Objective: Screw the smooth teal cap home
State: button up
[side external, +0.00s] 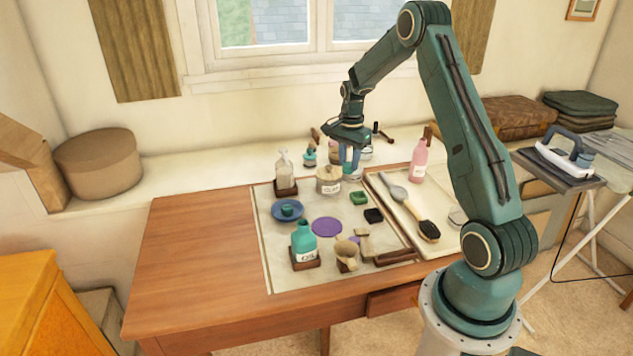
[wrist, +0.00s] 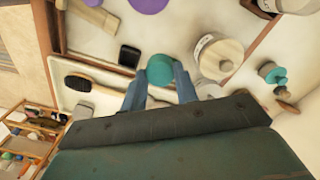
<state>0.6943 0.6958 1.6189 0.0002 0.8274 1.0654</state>
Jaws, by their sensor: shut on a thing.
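The smooth teal cap (wrist: 160,70) is between the fingertips of my gripper (wrist: 160,84) in the wrist view, seen as a round teal top. In the side external view my gripper (side external: 349,157) is at the far part of the work mat, pointing down, and the cap cannot be made out there. Whether the cap touches anything below is hidden. A teal bottle (side external: 303,243) with a white label stands upright in a dark square base at the front of the mat. A blue dish (side external: 276,212) behind it holds a small teal piece (side external: 288,208).
A pale lidded jar (side external: 328,186) stands left of my gripper. A glass bottle (side external: 285,176), a pink bottle (side external: 419,163), a green block (side external: 358,198) and a black pad (side external: 373,215) are nearby. A brush (side external: 427,228) lies in the right tray. The table's left side is clear.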

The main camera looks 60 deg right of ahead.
aim_at(348, 164)
jog(key=shift+r, duration=2.45)
jog(key=a+f+n, duration=0.1)
jog(key=a+n, duration=0.1)
jog(key=a, duration=2.2)
jog(key=shift+w+n, duration=0.3)
jog(key=shift+f, duration=0.2)
jog(key=shift+f, duration=2.45)
jog(key=shift+f, duration=0.7)
